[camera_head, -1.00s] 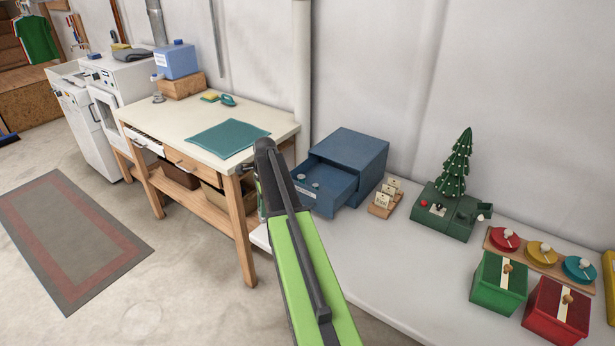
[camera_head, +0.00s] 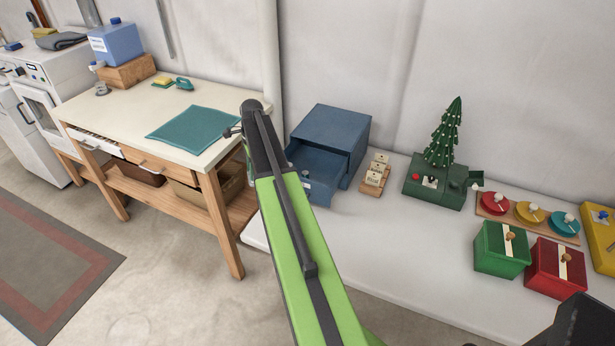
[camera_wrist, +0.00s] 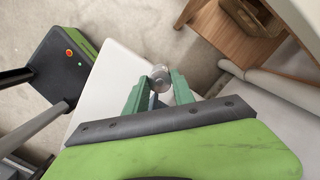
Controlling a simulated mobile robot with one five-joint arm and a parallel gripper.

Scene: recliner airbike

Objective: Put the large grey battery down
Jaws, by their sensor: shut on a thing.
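The large grey battery (camera_wrist: 158,73) shows in the wrist view as a small silvery-grey round end between the green fingers. My gripper (camera_wrist: 159,84) is shut on it and holds it in the air. Beyond it in the wrist view are the white table edge (camera_wrist: 97,85) and the floor. In the head view my green and black arm reaches forward over the near left end of the white table. The fingers and the battery are mostly hidden there behind the arm.
A blue cabinet (camera_head: 336,129) with its drawer (camera_head: 318,190) pulled open stands on the white table (camera_head: 375,245). Small cards (camera_head: 376,177), a green tree toy (camera_head: 445,150), green (camera_head: 500,252) and red (camera_head: 553,270) boxes stand further right. A wooden workbench (camera_head: 225,225) is at left.

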